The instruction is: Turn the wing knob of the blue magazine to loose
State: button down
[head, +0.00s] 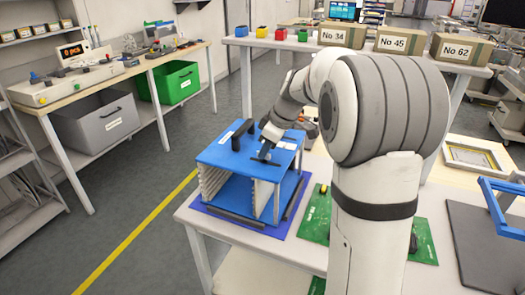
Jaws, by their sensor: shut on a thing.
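The blue magazine (226,155) stands on a dark blue mat (247,222) at the left end of the near table. It is a box with a blue top, pale ribbed side walls and an open front. A black carry handle (243,134) rises from the left of its top. My gripper (268,147) points down at the right part of the top and is shut on the dark wing knob (264,160). The fingertips are small here, and the knob's exact angle is hard to read.
Green boards (423,240) lie right of the magazine, partly behind my arm. A dark mat (480,240) and a blue frame (500,205) are at the right. Numbered cartons (400,40) stand on the back table. Open floor with a yellow line lies left.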

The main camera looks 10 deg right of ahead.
jog(key=c, duration=1.5)
grip_release()
jog(key=shift+c, duration=0.2)
jog(key=v, duration=0.7)
jog(key=shift+r, duration=0.4)
jog(key=shift+s, duration=0.2)
jog(key=s+a+f+m+h+p, duration=0.1)
jog(key=s+f+m, duration=0.1)
jog(key=s, duration=0.7)
jog(key=s+a+f+m+h+p, duration=0.1)
jog(key=s+f+m, duration=0.1)
jog(key=s+m, duration=0.3)
jog(key=s+a+f+m+h+p, duration=0.1)
jog(key=s+m, duration=0.3)
jog(key=s, duration=0.8)
jog(key=shift+s+a+f+h, duration=0.3)
jog(key=shift+s+f+h, duration=0.1)
jog(key=shift+f, duration=0.5)
